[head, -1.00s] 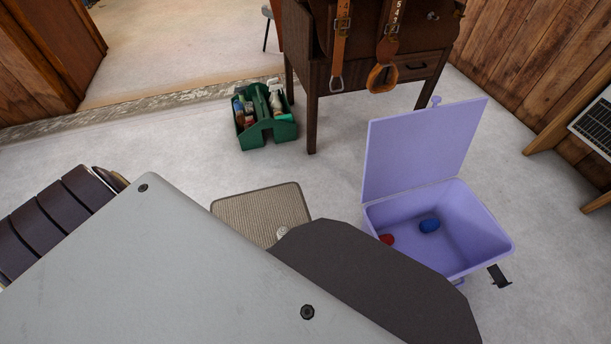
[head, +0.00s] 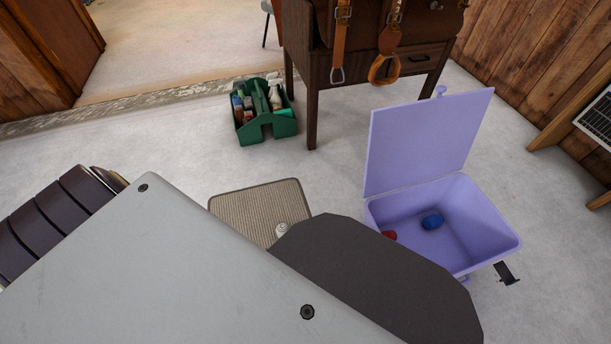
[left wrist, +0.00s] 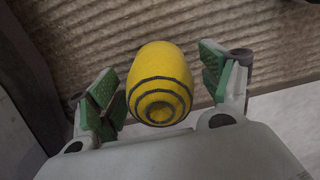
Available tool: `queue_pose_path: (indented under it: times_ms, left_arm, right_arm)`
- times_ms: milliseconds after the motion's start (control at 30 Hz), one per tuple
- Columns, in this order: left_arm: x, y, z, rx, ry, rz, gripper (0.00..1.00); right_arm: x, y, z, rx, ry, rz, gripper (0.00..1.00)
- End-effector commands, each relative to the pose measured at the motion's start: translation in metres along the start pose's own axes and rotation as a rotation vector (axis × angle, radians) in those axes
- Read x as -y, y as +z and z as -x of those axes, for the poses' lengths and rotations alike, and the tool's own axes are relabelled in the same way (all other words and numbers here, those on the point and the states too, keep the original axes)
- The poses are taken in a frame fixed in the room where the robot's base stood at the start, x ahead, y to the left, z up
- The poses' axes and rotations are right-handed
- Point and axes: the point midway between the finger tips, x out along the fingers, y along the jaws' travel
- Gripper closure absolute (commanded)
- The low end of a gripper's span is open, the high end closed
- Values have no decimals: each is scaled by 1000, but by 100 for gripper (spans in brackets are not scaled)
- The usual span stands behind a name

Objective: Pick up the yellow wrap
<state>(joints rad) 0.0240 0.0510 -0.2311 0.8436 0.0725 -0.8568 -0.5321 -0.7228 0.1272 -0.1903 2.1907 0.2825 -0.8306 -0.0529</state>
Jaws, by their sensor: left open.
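The yellow wrap (left wrist: 160,70), a roll with dark spiral lines on its end, shows in the left wrist view. It is at the edge of the ribbed mat (left wrist: 270,35). My left gripper (left wrist: 158,88) is open, with one green-padded finger on each side of the wrap. A narrow gap shows on the right side; on the left the finger is very close, and I cannot tell if it touches. In the head view my own arm hides the wrap and the left gripper. My right gripper is not in view.
A white wrap (head: 282,230) lies on the mat (head: 245,205). The open lilac bin (head: 490,225) at the right holds a red wrap (head: 389,236) and a blue wrap (head: 432,222). A green caddy (head: 265,130) stands behind, beside a dark wooden cabinet (head: 312,105).

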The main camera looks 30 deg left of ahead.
Motion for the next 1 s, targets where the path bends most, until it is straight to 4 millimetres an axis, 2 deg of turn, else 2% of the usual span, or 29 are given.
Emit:
queue_pose_path:
  times_ms: [500,900,1000]
  left_arm:
    - [0,0,0,0,0,0,21]
    - [0,0,-1,0,0,0,71]
    - [0,0,0,0,-1,0,71]
  right_arm:
    - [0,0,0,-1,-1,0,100]
    - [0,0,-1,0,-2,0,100]
    - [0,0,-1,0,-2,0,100]
